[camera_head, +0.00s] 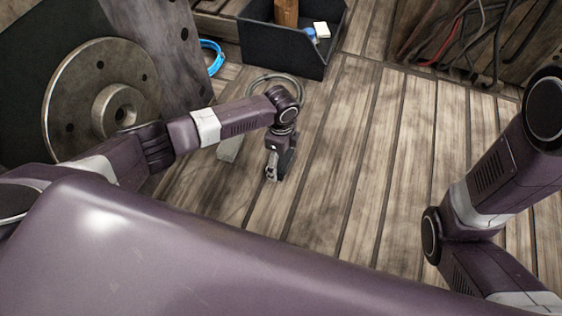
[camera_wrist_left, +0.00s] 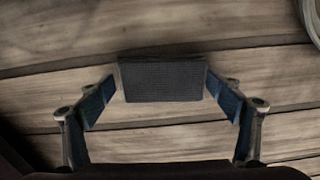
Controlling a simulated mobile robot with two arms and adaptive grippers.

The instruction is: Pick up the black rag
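The black rag (camera_wrist_left: 162,80) shows in the left wrist view as a small, dark, folded block with a woven texture. It sits between the two fingertips of my left gripper (camera_wrist_left: 160,88), which touch it on both sides. In the head view my left gripper (camera_head: 273,170) points down over the wooden planks, and the rag cannot be made out clearly there. I cannot tell whether the rag rests on the planks or is just above them. My right arm is at the right of the head view, with its gripper out of the picture.
A dark open bin (camera_head: 275,45) with small items stands at the back. A metal ring (camera_head: 262,80) and a light grey block (camera_head: 230,149) lie near my left arm. A large round metal disc (camera_head: 85,75) stands at left. Planks to the right are clear.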

